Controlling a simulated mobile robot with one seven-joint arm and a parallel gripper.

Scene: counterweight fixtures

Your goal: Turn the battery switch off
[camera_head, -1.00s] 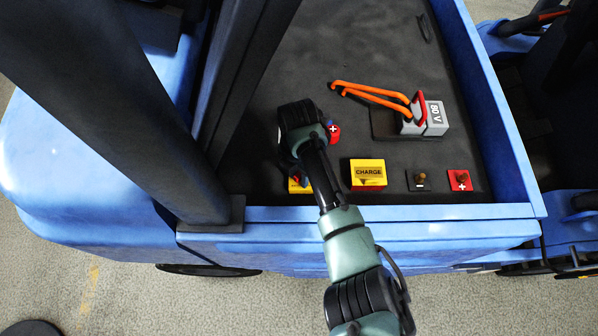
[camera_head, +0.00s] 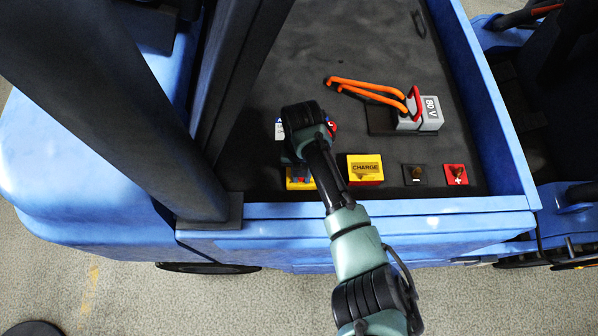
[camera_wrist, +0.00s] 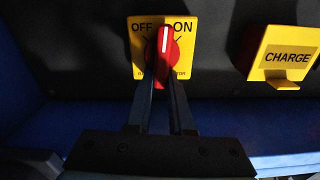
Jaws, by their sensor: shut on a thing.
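The battery switch is a red knob (camera_wrist: 163,45) on a yellow plate (camera_wrist: 134,62) marked OFF at left and ON at right. Its white line points nearly straight up, between the two words and leaning slightly to ON. My gripper (camera_wrist: 163,76) is shut on the red knob, with one finger at each side of its lower part. In the head view the yellow plate (camera_head: 298,185) shows partly from under my wrist, which hides the knob and fingertips.
A yellow CHARGE box (camera_head: 365,168) is right of the switch. Black (camera_head: 414,175) and red (camera_head: 456,175) terminals stand farther right. A grey 80 V connector (camera_head: 420,115) with orange cables is behind. The blue rim (camera_head: 380,212) runs along the front.

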